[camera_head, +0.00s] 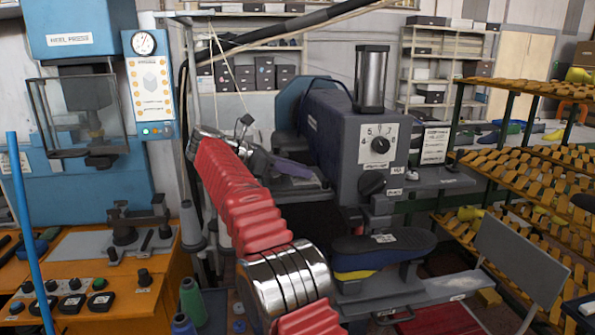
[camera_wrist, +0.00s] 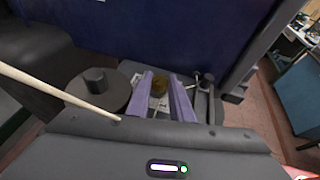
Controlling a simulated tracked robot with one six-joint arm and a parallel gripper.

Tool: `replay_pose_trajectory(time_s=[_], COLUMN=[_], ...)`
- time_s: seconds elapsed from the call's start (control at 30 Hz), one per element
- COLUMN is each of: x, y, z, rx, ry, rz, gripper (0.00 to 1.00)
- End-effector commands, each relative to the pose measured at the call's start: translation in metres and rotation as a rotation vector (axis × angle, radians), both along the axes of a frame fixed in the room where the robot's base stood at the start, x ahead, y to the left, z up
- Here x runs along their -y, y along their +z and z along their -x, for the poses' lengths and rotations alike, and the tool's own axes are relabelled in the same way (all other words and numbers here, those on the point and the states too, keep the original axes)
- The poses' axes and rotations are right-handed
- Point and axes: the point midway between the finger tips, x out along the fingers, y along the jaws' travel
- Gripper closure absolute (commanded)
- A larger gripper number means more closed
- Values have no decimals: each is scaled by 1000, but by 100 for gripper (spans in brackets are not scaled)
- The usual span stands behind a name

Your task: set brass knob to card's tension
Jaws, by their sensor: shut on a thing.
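The small round brass knob (camera_wrist: 160,84) shows in the wrist view between the two purple fingers of my gripper (camera_wrist: 163,92). The fingers are shut on its sides. A pale plate (camera_wrist: 158,103) with dark marks too small to read lies beneath it. In the head view my gripper (camera_head: 293,168) reaches to the left side of the grey machine (camera_head: 340,140), and the knob is hidden there. A white card (camera_head: 435,145) stands on the machine's right side; its print is too small to read.
A white dial plate (camera_head: 380,144) with a black knob and numbers is on the machine's front. A dark round spool holder (camera_wrist: 97,90) stands left of my fingers, and a metal lever (camera_wrist: 203,90) stands close on the right. A shoe (camera_head: 383,245) rests below the machine head.

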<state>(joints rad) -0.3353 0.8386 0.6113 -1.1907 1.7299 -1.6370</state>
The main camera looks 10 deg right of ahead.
Motion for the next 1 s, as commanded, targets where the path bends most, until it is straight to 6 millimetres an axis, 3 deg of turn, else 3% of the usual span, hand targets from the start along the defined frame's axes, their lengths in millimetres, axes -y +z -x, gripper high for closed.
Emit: replay_pose_trajectory(time_s=[0.5, 0.53, 0.8, 0.93, 0.97, 1.0], x=[0, 0, 0, 0, 0, 0], y=[0, 1, 0, 0, 0, -1], z=[-1, -1, -1, -1, -1, -1], rx=[2, 2, 1, 1, 1, 1], ry=[-4, -4, -5, -4, -4, -4], rz=[1, 1, 1, 1, 1, 1], gripper=[100, 79, 61, 61, 72, 72])
